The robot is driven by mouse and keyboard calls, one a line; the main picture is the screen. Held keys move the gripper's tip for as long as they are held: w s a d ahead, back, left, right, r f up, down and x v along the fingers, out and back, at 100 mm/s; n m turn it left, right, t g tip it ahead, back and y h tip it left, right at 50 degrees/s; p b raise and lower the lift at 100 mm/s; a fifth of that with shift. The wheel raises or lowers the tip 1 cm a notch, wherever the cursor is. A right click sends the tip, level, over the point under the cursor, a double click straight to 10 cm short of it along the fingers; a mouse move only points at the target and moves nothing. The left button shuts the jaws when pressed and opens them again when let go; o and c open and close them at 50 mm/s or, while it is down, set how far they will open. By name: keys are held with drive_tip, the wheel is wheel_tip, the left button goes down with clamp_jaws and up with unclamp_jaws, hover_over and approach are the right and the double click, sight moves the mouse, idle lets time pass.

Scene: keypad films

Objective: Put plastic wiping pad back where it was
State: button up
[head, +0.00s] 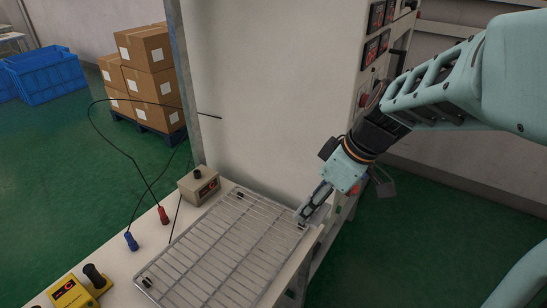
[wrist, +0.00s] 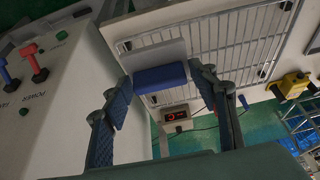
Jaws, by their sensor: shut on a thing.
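The wiping pad shows in the wrist view as a blue block (wrist: 160,78) with a pale grey flat part (wrist: 152,53) along it. My gripper (wrist: 158,84) has a finger on each side of the blue block and is shut on it. In the head view my gripper (head: 304,216) points down at the right edge of the wire rack (head: 215,243). A small pale part of the pad (head: 321,214) shows beside the fingertips; the rest is hidden. I cannot tell whether the pad touches the rack or bench.
A grey meter box (head: 198,186), blue plug (head: 131,240), red plug (head: 163,214) and yellow box (head: 74,292) stand left of the rack. The tall pale cabinet (head: 265,90) rises behind it. Cartons (head: 150,75) and blue crates (head: 45,75) stand farther back.

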drive_tip(key=a+f+p, duration=0.1)
drive_tip(key=a+f, duration=0.3)
drive_tip(key=a, duration=0.5)
drive_tip(key=b, duration=0.1)
approach(249, 239)
drive_tip(key=shift+w+a+f, duration=0.55)
drive_tip(key=shift+a+f, duration=0.15)
drive_tip(key=shift+f, duration=0.05)
drive_tip(key=shift+a+f+b, duration=0.2)
drive_tip(key=shift+f+b, duration=0.05)
drive_tip(key=shift+b, duration=0.05)
drive_tip(key=shift+a+f+b, duration=0.15)
drive_tip(key=shift+f+b, duration=0.6)
drive_tip(key=shift+f, duration=0.85)
drive_tip(key=shift+f, duration=0.2)
drive_tip(key=o, duration=1)
drive_tip(key=shift+r, duration=0.1)
